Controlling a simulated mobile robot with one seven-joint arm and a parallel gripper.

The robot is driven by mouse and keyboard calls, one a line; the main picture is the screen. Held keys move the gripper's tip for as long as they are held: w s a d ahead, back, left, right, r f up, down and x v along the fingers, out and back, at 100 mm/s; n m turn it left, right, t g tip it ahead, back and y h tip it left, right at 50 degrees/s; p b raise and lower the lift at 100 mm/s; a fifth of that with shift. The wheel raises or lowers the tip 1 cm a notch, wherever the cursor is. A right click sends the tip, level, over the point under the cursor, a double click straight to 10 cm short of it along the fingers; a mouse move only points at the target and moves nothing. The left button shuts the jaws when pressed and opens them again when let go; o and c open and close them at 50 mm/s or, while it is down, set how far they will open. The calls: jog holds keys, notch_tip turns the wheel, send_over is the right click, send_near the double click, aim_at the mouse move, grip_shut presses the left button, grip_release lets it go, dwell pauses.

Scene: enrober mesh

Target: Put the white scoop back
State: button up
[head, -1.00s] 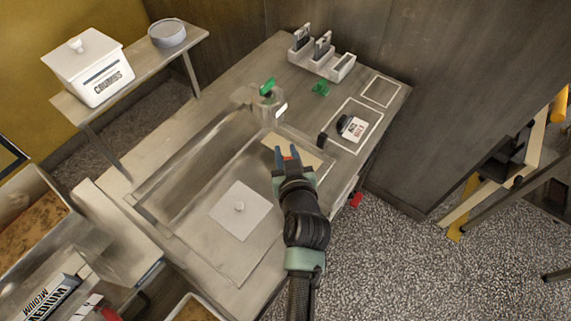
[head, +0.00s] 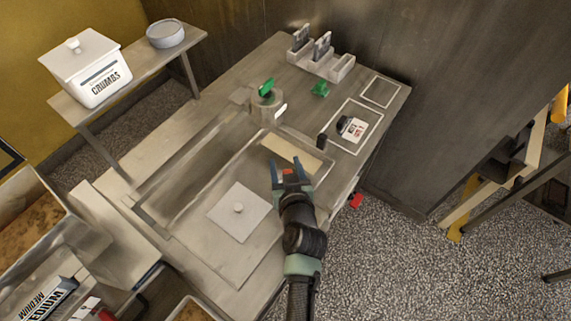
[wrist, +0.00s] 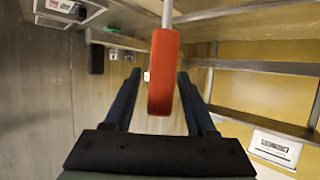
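My gripper (head: 288,166) is over the front part of the worktop, its two fingers spread apart. A red block-like handle (wrist: 163,72) on a thin pale rod (wrist: 167,12) stands between the fingers in the wrist view. I see a gap on its left side; its right edge lies close to the other finger. The handle also shows as a small red spot in the head view (head: 287,172). Whatever is at the rod's far end is out of frame or hidden. I cannot tell whether this is the white scoop, and no scoop shape shows clearly elsewhere.
A white square lid with a knob (head: 238,209) lies on the worktop. A pale strip (head: 291,154) lies just beyond my gripper. A white crumbs box (head: 87,66) is on the left shelf.

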jog(key=shift+r, duration=0.2)
jog(key=b+v, duration=0.1)
jog(key=v, duration=1.1)
jog(key=shift+b, duration=0.4)
jog(key=w+r+t, duration=0.4)
jog(key=r, duration=1.1)
jog(key=w+r+t, duration=0.3)
jog(key=w+r, duration=0.1)
jog(key=r, duration=1.2)
jog(key=s+r+m+t+h, duration=0.1)
jog(key=s+r+t, duration=0.2)
jog(key=r, duration=1)
jog(key=s+a+r+t+h, duration=0.1)
jog(key=s+r+t, duration=0.3)
jog(key=s+r, duration=0.4)
notch_tip(320, 180, up, 5)
jog(key=shift+s+a+r+m, duration=0.2)
jog(key=shift+s+a+m, duration=0.1)
jog(key=shift+a+m, duration=0.1)
